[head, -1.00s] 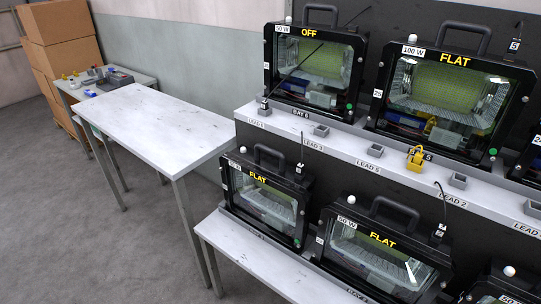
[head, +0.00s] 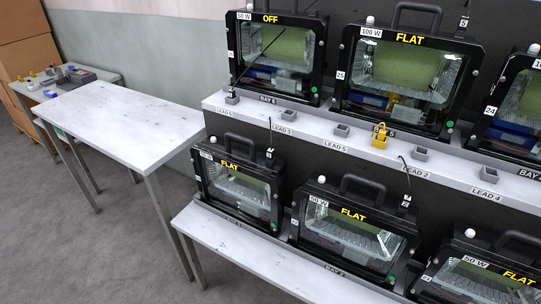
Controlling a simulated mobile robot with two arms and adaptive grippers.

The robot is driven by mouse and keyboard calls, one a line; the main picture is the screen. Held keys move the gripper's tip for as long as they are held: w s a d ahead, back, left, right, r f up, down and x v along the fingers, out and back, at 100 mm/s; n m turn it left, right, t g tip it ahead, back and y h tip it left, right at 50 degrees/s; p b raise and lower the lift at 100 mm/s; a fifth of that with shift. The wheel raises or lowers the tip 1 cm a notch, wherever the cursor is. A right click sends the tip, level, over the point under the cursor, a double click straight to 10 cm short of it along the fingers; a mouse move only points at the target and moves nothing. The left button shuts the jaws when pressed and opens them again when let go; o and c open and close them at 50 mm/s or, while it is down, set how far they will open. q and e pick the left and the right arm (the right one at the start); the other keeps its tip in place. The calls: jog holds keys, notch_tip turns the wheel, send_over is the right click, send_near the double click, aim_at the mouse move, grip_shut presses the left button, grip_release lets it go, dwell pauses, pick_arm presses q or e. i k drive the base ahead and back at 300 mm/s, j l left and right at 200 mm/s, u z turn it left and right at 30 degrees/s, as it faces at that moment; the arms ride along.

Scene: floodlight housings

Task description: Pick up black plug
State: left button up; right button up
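Neither of my grippers shows in the head view. A small dark plug (head: 232,94) with a black lead stands at the grey holder by the LEAD 6 label, at the left end of the upper shelf. Other small dark lead ends with white tags hang beside the lower left housing (head: 269,155) and above the lower middle housing (head: 405,203). Which of these is the black plug I cannot tell for sure. A yellow plug (head: 380,135) sits at a holder on the upper shelf.
Black floodlight housings stand on the upper shelf (head: 300,122) and lower shelf (head: 225,245). Several grey holders on the upper shelf look empty. A bare white table (head: 130,118) stands left. Behind it is a small table with a grey tray (head: 78,77), near cardboard boxes (head: 25,45).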

aim_at(269, 153)
jog(key=i+j+z, duration=0.6)
jog(key=j+z, duration=0.35)
jog(key=i+j, duration=0.05)
jog(key=j, duration=0.05)
